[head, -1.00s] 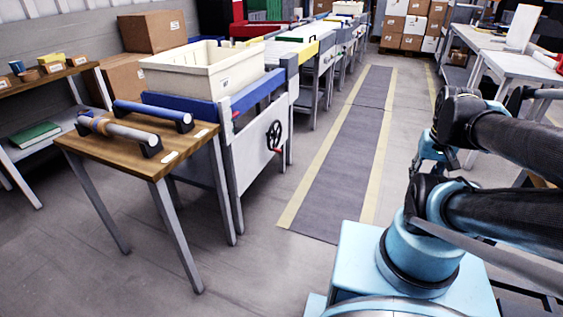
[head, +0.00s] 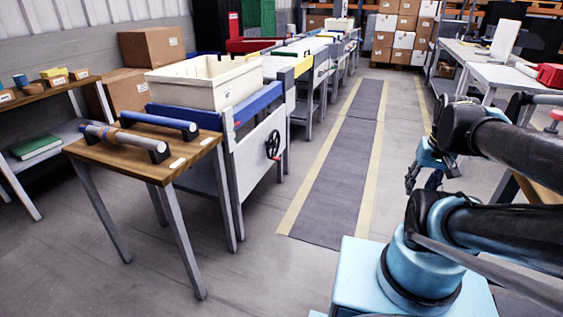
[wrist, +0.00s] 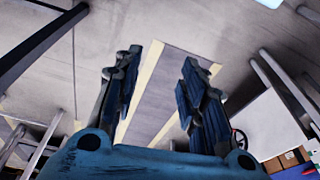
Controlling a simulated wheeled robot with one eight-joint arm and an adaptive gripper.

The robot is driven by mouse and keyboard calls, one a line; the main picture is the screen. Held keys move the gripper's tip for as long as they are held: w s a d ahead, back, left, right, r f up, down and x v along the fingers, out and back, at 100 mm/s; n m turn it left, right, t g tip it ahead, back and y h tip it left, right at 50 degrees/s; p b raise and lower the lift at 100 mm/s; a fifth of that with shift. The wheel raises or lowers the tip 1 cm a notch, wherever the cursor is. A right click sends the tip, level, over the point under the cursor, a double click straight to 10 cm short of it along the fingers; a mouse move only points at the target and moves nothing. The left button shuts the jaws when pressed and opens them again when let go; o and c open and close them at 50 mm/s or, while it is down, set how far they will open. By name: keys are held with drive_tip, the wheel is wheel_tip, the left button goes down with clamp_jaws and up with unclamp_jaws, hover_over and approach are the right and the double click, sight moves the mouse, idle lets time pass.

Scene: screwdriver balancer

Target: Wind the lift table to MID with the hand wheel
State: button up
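The lift table's white side panel (head: 254,158) stands left of centre in the head view, under blue rails, with a cream bin (head: 205,82) on top. Its dark hand wheel (head: 273,145) is on the panel's aisle side and shows a small red part. The wheel also shows at the right in the wrist view (wrist: 238,138). My gripper (head: 424,182) is over the aisle's right side, well apart from the wheel. In the wrist view its blue fingers (wrist: 160,68) are spread with nothing between them. I cannot read any MID mark.
A small wooden table (head: 150,160) with two bars in cradles stands beside the lift table. A grey floor mat (head: 340,165) with yellow edges runs along the clear aisle. White benches (head: 505,80) stand on the right.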

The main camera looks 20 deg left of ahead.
drive_tip(key=w+a+r+n+y, duration=0.2)
drive_tip(key=w+a, duration=0.4)
drive_tip(key=w, duration=0.4)
drive_tip(key=w+a+r+n+y, duration=0.25)
drive_tip(key=w+a, duration=0.25)
drive_tip(key=w, duration=0.5)
drive_tip(key=w+a+r+n+y, duration=0.1)
drive_tip(key=w+a+n, duration=0.2)
drive_tip(key=w+a, duration=0.5)
drive_tip(key=w+a+f+n+y, duration=0.2)
drive_tip(key=w+a+f, duration=0.25)
drive_tip(key=w, duration=0.35)
drive_tip(key=w+a+f+n+y, duration=0.1)
drive_tip(key=w+a+f, duration=0.35)
drive_tip(key=w, duration=0.45)
drive_tip(key=w+a+f+n+y, duration=0.25)
drive_tip(key=a+f, duration=0.25)
drive_tip(key=f, duration=0.3)
drive_tip(key=w+a+f+n+g+y, duration=0.1)
drive_tip(key=w+a+f, duration=0.2)
drive_tip(key=a+f, duration=0.35)
drive_tip(key=w+a+f+n+y, duration=0.15)
drive_tip(key=a+f, duration=0.25)
drive_tip(key=f, duration=0.6)
drive_tip(key=x, duration=1.6)
drive_tip(key=shift+a+f, duration=0.2)
drive_tip(key=shift+f, duration=0.1)
drive_tip(key=shift+n+h, duration=0.25)
